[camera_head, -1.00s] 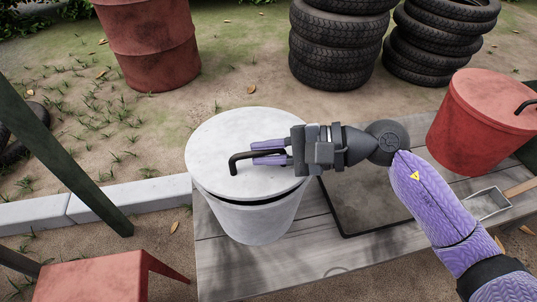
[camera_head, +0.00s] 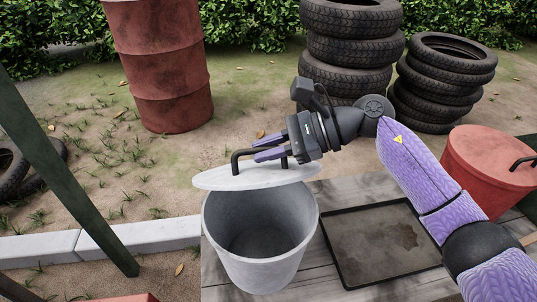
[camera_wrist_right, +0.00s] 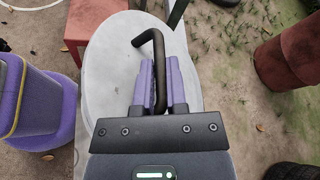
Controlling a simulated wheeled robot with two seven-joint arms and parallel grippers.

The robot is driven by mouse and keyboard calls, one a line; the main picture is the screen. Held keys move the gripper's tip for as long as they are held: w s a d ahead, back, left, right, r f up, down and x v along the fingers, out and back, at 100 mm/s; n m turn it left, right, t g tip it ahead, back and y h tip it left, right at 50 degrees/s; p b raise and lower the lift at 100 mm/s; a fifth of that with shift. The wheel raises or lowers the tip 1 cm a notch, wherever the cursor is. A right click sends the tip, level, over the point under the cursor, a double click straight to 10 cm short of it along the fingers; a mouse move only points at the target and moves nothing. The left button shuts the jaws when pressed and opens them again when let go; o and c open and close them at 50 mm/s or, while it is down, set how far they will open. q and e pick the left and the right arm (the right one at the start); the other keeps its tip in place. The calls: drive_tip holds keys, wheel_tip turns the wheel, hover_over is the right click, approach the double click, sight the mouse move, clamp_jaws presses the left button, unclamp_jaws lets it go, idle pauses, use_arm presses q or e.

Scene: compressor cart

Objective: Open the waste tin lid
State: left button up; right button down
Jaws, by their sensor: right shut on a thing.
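The waste tin (camera_head: 258,240) is a pale grey round bin on the wooden table. Its mouth is uncovered and its inside shows, empty as far as I can see. The pale lid (camera_head: 225,180) is held above the tin's back rim, tilted and seen nearly edge-on. My right gripper (camera_head: 268,152) is shut on the lid's dark bar handle (camera_head: 240,158). In the right wrist view, the purple fingers (camera_wrist_right: 160,88) close around the handle (camera_wrist_right: 157,50), with the lid (camera_wrist_right: 112,70) beyond. My left gripper is not in view.
A dark flat tray (camera_head: 380,238) lies right of the tin on the wooden table (camera_head: 225,270). A red lidded bin (camera_head: 485,168) stands further right. Tyre stacks (camera_head: 350,50) and a red drum (camera_head: 160,70) stand behind. A green post (camera_head: 60,160) slants at the left.

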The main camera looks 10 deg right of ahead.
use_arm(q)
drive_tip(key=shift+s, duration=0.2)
use_arm(e)
drive_tip(key=c, duration=0.7)
unclamp_jaws()
drive_tip(key=shift+o, duration=0.2)
drive_tip(key=p+v, duration=0.2)
drive_tip(key=v, duration=0.7)
drive_tip(key=shift+w+d+r, duration=0.1)
drive_tip(key=shift+d+r, duration=0.05)
drive_tip(key=shift+d, duration=0.3)
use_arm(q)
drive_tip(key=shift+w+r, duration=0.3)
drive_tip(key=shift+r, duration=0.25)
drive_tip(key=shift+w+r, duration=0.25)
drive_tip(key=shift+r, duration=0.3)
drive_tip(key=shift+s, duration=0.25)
